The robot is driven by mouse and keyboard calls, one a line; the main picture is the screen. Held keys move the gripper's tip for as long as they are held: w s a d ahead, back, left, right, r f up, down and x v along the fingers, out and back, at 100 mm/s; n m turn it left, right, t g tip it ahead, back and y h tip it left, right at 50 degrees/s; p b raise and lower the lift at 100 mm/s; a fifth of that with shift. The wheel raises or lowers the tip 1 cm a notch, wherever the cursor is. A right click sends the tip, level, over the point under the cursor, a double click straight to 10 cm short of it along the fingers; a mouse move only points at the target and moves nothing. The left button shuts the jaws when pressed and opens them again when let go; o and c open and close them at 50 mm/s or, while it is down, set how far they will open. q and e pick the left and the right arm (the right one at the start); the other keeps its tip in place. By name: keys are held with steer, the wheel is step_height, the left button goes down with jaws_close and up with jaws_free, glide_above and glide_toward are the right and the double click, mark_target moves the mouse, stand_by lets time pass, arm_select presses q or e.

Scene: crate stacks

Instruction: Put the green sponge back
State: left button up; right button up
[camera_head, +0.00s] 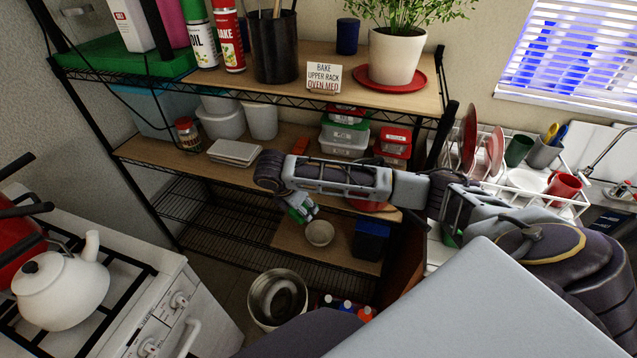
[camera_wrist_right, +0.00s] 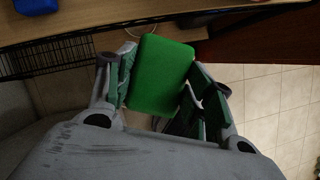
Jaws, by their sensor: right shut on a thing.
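The green sponge (camera_wrist_right: 161,76) sits between the fingers of my right gripper (camera_wrist_right: 160,95) in the right wrist view, and the gripper is shut on it. In the head view my right arm reaches in from the right across the rack, and the right gripper (camera_head: 300,207) hangs in front of the lower shelves. Only a small green part of the sponge shows there, beside the fingers. A small pale bowl (camera_head: 320,233) is on the lower shelf just right of the gripper. My left gripper does not show.
The wire rack has wooden shelves (camera_head: 160,155) with tubs, cans and a potted plant. A dark blue bin (camera_head: 371,240) stands right of the bowl. A metal pot (camera_head: 277,299) is below. A dish rack (camera_head: 580,205) stands at right, a stove with a white kettle (camera_head: 62,288) at left.

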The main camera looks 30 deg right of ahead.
steer(key=n, duration=0.2)
steer(key=n+t+y, duration=0.1)
steer(key=n, duration=0.2)
steer(key=shift+w+a+t, duration=0.1)
steer(key=shift+w+t, duration=0.1)
steer(key=shift+t, duration=0.1)
steer(key=w+d, duration=0.4)
steer(key=w+d+p, duration=0.1)
steer(key=w+d, duration=0.2)
steer(key=d, duration=0.2)
steer(key=w+d+p, duration=0.1)
steer(key=w+d, duration=0.3)
steer(key=shift+w+d, duration=0.3)
stand_by(0.5)
steer(key=shift+f+p, duration=0.4)
steer(key=shift+f, duration=1.35)
steer(key=shift+f, duration=0.1)
